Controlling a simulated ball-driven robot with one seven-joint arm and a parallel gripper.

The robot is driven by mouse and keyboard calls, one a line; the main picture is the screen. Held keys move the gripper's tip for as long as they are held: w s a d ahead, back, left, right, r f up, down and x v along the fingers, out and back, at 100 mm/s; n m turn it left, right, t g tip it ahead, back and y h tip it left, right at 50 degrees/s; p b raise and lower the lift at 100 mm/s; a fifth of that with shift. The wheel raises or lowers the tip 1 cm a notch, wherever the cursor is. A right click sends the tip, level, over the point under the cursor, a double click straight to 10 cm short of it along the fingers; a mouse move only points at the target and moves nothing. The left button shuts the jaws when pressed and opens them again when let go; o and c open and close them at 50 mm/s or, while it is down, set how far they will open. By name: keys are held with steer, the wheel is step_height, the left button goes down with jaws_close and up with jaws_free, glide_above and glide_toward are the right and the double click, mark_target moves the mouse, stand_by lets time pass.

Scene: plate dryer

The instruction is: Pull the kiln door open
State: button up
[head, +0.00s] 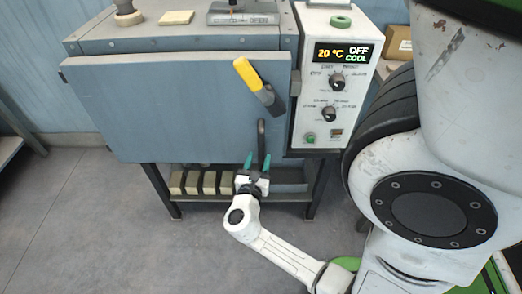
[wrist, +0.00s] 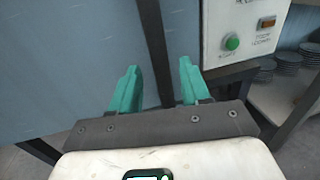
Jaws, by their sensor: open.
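The kiln door (head: 170,110) is a wide blue-grey panel that looks shut against the kiln body. A lever with a yellow grip (head: 247,74) and dark lower end sits tilted near its right edge. Below it a dark vertical pull handle (head: 261,132) hangs near the door's lower right. My gripper (head: 257,160), with teal fingers, is open at the handle's lower end. In the wrist view, the dark bar (wrist: 153,45) runs down between the two open fingers (wrist: 158,72). I cannot tell whether either finger touches it.
The control panel (head: 334,85) right of the door reads 20 °C, OFF, COOL. Pale blocks (head: 205,183) lie on a shelf under the kiln, between its dark legs. Stacked plates (wrist: 288,62) stand on a shelf at right. Grey floor is clear in front and left.

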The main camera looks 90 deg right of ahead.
mark_target(260, 153)
steer(key=shift+s+d, duration=0.15)
steer(key=shift+d, duration=0.9)
steer(key=shift+s+d, duration=0.1)
steer(key=shift+d, duration=0.95)
jaws_close()
